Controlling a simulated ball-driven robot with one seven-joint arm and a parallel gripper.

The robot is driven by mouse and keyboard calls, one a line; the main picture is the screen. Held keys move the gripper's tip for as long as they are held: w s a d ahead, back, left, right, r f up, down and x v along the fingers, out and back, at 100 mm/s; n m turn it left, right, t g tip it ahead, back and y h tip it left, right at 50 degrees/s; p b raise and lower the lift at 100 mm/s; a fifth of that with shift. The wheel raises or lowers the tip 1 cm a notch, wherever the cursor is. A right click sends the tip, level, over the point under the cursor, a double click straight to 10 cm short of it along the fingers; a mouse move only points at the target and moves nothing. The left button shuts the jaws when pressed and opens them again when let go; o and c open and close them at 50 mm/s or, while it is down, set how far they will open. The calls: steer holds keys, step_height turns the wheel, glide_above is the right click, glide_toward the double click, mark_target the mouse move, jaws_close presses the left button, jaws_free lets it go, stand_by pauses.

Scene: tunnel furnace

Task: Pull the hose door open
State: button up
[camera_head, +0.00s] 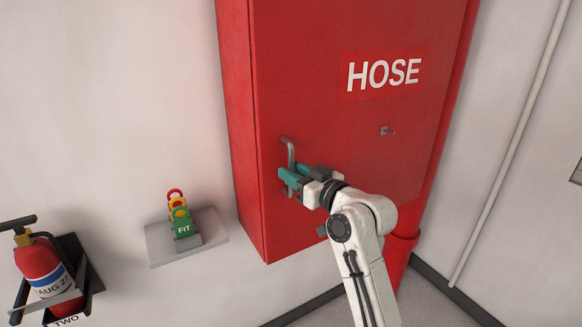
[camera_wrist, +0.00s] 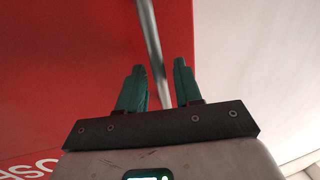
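The red hose door (camera_head: 350,130) with white "HOSE" lettering is the front of a tall wall cabinet and looks closed. A grey bar handle (camera_head: 290,153) stands on its left side; the handle also shows in the wrist view (camera_wrist: 151,35). My gripper (camera_head: 289,180) is at the handle's lower part, its two teal fingers to either side of the bar. In the wrist view my gripper (camera_wrist: 160,68) is open, with the bar running between the fingers and gaps visible. Any contact cannot be told.
A small latch (camera_head: 386,131) sits on the door's right part. Left of the cabinet are a wall shelf (camera_head: 160,243) with coloured padlocks (camera_head: 180,212) and a fire extinguisher (camera_head: 42,270). A red pipe (camera_head: 396,262) runs at right.

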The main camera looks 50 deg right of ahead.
steer(key=shift+w+d, duration=0.1)
steer(key=shift+w, duration=0.6)
steer(key=shift+c, duration=0.3)
jaws_close()
